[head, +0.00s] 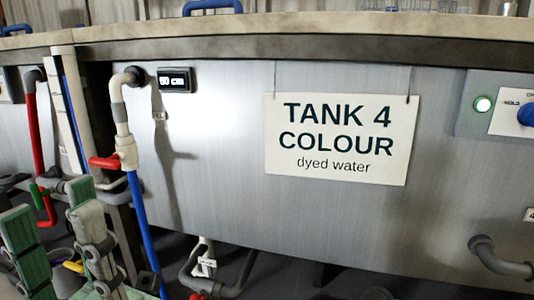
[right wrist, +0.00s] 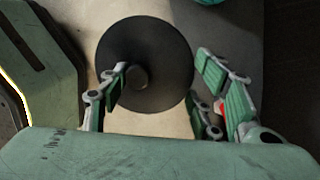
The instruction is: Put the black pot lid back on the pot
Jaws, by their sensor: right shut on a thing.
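The black pot lid (right wrist: 150,42), a dark round disc with a knob (right wrist: 136,78), lies in front of my right gripper (right wrist: 165,78) in the right wrist view. My right gripper is shut on the lid; one finger overlaps the lid beside the knob and the other fingers are at its right edge. Exactly where they touch is hard to see. My left gripper (head: 50,212) is at the lower left of the head view, its green-padded fingers apart with nothing seen between them. I cannot make out the pot for sure.
The steel tank front (head: 220,130) with a "TANK 4 COLOUR" sign (head: 340,138) fills the head view. Pipes and a red-handled valve (head: 104,162) stand near my left gripper. A worn ledge (head: 330,25) runs along the top. A teal thing (right wrist: 210,1) shows at the right wrist view's top edge.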

